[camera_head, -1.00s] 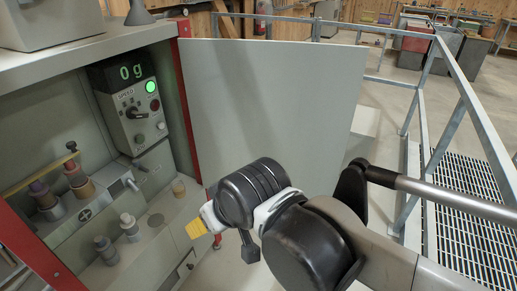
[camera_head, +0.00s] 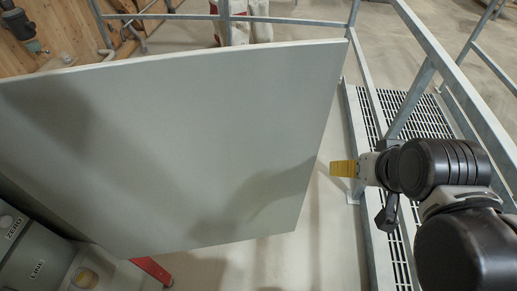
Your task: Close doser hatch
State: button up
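The doser hatch (camera_head: 180,150) is a large flat grey panel that fills the left and middle of the view. It stands swung open, away from the cabinet at the lower left. Its free edge is on the right. My gripper (camera_head: 343,168) shows a yellow fingertip just right of that free edge, pointing left. A gap of floor shows between the fingertip and the panel in the picture; the depth between them is hard to judge. Only one finger shows clearly, so its opening is hidden.
The cabinet's grey control box (camera_head: 35,255) and a red frame piece (camera_head: 152,270) show at the lower left. Metal railings (camera_head: 430,45) and a floor grating (camera_head: 415,112) stand on the right, close to my arm. Open floor lies beyond the hatch's free edge.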

aim_at(153, 155)
jog(key=i+l+z, duration=0.3)
jog(key=i+z, duration=0.35)
jog(key=i+u, duration=0.2)
jog(key=u, duration=0.25)
jog(key=i+u, duration=0.25)
jog(key=u, duration=0.2)
jog(key=i+l+u, duration=0.1)
jog(key=u, duration=0.35)
jog(key=i+l+u, duration=0.25)
jog(key=u, duration=0.2)
jog(key=i+l+u, duration=0.1)
jog(key=u, duration=0.4)
jog(key=i+l+u, duration=0.1)
jog(key=u, duration=0.4)
jog(key=i+l+u, duration=0.1)
jog(key=u, duration=0.35)
jog(key=l+u, duration=0.3)
jog(key=u, duration=0.2)
jog(key=l+u, duration=0.2)
jog(key=u, duration=0.3)
jog(key=l+u, duration=0.25)
jog(key=u, duration=0.15)
jog(key=l+u, duration=0.2)
jog(key=u, duration=0.15)
jog(key=k+l, duration=0.25)
jog(key=k+l+z, duration=0.15)
jog(key=l, duration=0.35)
jog(key=k+j, duration=0.05)
jog(key=k, duration=0.05)
